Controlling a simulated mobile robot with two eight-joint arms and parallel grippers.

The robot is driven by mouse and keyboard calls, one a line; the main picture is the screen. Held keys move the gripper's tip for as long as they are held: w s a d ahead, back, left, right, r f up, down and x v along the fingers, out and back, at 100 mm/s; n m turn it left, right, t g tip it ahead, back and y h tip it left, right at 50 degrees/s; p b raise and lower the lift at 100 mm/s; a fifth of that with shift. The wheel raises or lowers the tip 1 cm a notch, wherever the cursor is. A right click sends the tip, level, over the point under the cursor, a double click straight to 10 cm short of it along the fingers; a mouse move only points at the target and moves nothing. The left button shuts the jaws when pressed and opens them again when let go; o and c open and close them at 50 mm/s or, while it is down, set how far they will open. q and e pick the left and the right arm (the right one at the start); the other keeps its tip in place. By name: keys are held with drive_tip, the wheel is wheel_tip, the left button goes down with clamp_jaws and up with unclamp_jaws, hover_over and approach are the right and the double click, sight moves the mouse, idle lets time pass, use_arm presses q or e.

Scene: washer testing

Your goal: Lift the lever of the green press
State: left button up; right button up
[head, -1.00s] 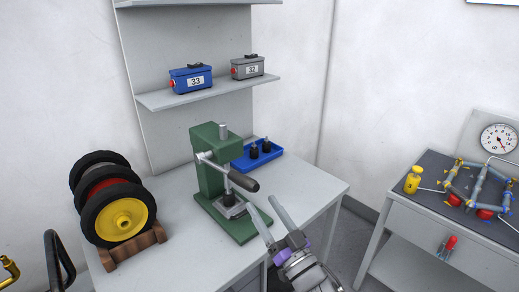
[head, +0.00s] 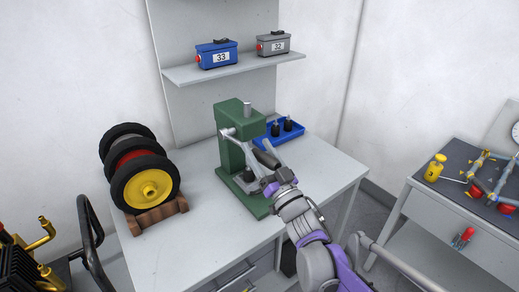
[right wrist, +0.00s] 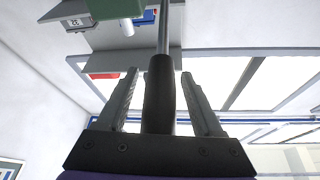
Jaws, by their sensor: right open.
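The green press (head: 233,150) stands on the grey table, with a steel post on top. Its lever is lowered, with a black handle (head: 267,157) toward the front right. My right gripper (head: 257,167) is at the lever handle, and its fingers partly hide the press's lower front. In the right wrist view, the black handle (right wrist: 160,98) lies between the two spread fingers of the right gripper (right wrist: 160,74), with gaps on both sides. The gripper is open, not closed on the handle. My left gripper is not in view.
A blue tray (head: 298,134) with black parts sits behind the press. A rack of wheels (head: 143,177) stands on the left. Blue and grey boxes (head: 217,54) (head: 273,43) sit on the shelf above. The table's front left is clear. A second table (head: 440,205) is right.

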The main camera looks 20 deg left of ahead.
clamp_jaws()
idle(0.3)
idle(1.1)
